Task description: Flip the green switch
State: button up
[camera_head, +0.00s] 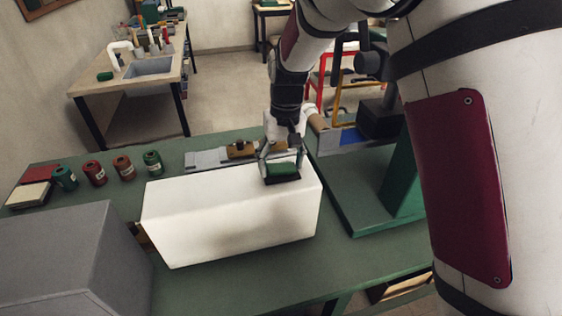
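The green switch (283,171) is a small green piece in a dark frame, set in the top of a long white box (228,222) near its right end. The white box lies on the green workbench. My gripper (281,165) points down right over the switch, with its fingers spread to either side of it. The fingers hide part of the switch. I cannot tell whether they touch it or which way the switch is tilted.
A grey box (70,262) stands at the front left. Several cans (123,166) stand at the back left near books (32,186). A green machine base (365,205) is close on the right. A sink table (147,68) stands behind.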

aim_at(285, 167)
dwell(0.3)
notch_tip(285, 167, up, 12)
jog(key=shift+d, duration=0.4)
jog(key=shift+w, duration=0.1)
jog(key=s+d+r+m+t, duration=0.2)
jog(key=s+d+r+t, duration=0.1)
jog(key=s+d+r, duration=0.75)
jog(key=s+d+f+t, duration=0.1)
jog(key=s+d, duration=0.3)
jog(key=s, duration=0.4)
jog(key=s+d+f+m+t, duration=0.1)
jog(key=s+d+f, duration=0.1)
jog(key=s+d, duration=0.2)
jog(key=s, duration=0.3)
jog(key=shift+s+d+t+h, duration=0.25)
jog(key=shift+s+t+h, duration=0.15)
